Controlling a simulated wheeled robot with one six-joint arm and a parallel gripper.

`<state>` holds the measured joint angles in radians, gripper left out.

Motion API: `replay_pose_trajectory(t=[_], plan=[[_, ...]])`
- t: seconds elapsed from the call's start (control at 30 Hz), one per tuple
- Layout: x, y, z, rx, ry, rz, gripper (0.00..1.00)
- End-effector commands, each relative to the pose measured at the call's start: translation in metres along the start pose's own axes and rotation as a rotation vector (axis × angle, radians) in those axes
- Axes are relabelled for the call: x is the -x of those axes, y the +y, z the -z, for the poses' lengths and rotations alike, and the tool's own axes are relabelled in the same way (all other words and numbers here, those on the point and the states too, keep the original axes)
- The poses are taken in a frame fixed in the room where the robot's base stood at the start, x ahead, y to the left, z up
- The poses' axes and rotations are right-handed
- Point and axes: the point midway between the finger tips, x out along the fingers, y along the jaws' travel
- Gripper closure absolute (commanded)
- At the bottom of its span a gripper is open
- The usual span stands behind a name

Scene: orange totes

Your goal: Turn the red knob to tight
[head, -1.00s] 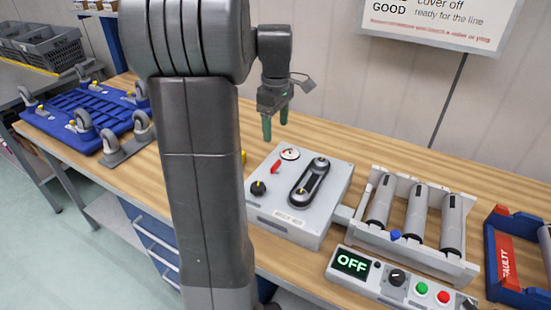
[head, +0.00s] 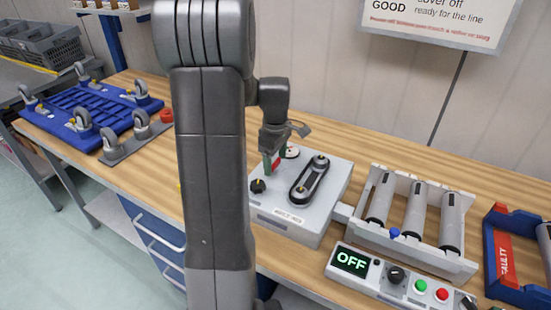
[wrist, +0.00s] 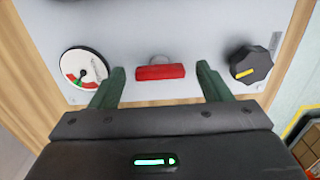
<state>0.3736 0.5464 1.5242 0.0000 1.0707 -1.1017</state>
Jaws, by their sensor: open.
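The red knob (wrist: 160,72) is a bar-shaped handle on the grey machine box (head: 325,205). In the wrist view it lies crosswise between my fingers, with a gap on each side. In the head view the knob (head: 277,165) is partly hidden by my gripper (head: 272,163), which is low over the box. My gripper is open and empty, its green fingers on either side of the knob. A round gauge (wrist: 84,66) with red and green marks sits left of the knob in the wrist view. I cannot read any "tight" label.
A black knob with a yellow mark (wrist: 248,64) is right of the red knob in the wrist view. A belt on two pulleys (head: 310,181) is on the box. A roller unit (head: 455,265) and a control panel reading OFF (head: 352,262) stand to the right.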

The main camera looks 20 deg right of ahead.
Motion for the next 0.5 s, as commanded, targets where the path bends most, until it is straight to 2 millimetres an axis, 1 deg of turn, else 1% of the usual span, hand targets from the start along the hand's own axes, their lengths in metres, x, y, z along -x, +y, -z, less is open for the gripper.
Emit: replay_pose_trajectory(t=[0.03,0.07,0.1,0.27,0.3,0.5], plan=[[0.0001,0.0000,0.0000,0.000,0.000,0.000,0.29],[0.0001,0.0000,0.0000,0.000,0.000,0.000,0.33],[0.0001,0.0000,0.0000,0.000,0.000,0.000,0.41],[0.0003,0.0000,0.0000,0.000,0.000,0.000,0.72],[0.0003,0.0001,0.0000,0.000,0.000,0.000,0.74],[0.0005,0.0001,0.0000,-0.013,0.000,0.000,0.74]])
